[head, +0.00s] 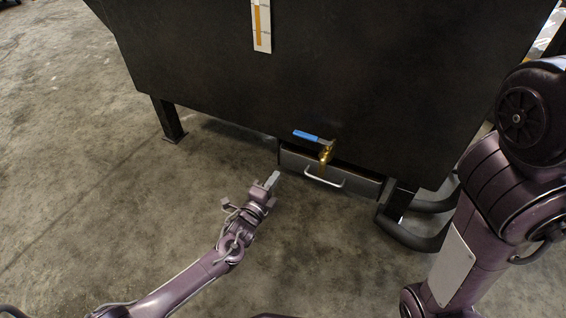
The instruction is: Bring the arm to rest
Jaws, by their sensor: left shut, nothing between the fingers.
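My left arm (190,285) comes in from the lower left and reaches up toward the middle of the head view. My left gripper (272,180) is shut with nothing in it. It is in front of and a little left of the drawer handle, apart from it in the picture. My right arm (485,220) fills the right side, bent, with its upper links close to the camera. My right gripper is out of the picture.
A large black tank (330,80) on legs stands ahead. It carries a gauge strip (262,25) and a brass valve with a blue lever (308,136). Below is a drawer (296,161) with a metal handle (325,181). The concrete floor (80,170) at left is clear.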

